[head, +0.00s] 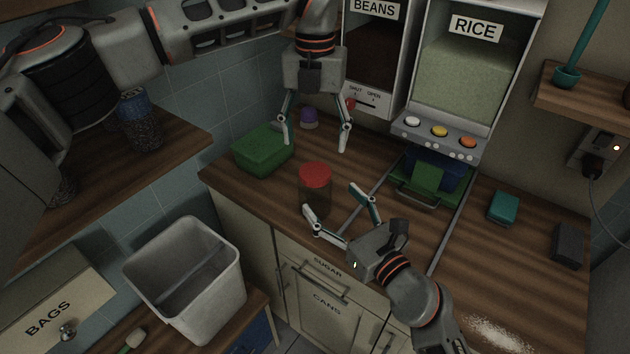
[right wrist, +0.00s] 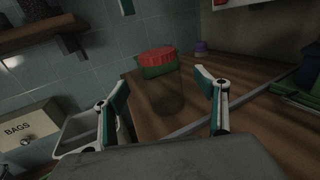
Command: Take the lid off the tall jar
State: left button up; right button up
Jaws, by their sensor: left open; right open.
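The tall jar (head: 316,200) stands upright on the wooden counter, dark and see-through, with its red lid (head: 315,175) on top. In the right wrist view the jar (right wrist: 168,98) and red lid (right wrist: 157,55) show ahead, between the fingers. My left gripper (head: 314,146) is open and empty, pointing down above and behind the lid, apart from it. My right gripper (head: 328,199) is open, low at the jar's front right, its fingers spread toward the jar's sides. I cannot tell whether they touch it. The right gripper (right wrist: 165,92) also shows in its own wrist view.
A green box (head: 263,151) stands left of the jar and a purple-topped item (head: 309,117) behind it. BEANS (head: 378,50) and RICE (head: 462,80) dispensers stand at the back. A grey bin (head: 187,283) stands lower left.

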aim_at(322, 190)
jog(key=shift+x, duration=3.85)
jog(key=shift+c, duration=0.3)
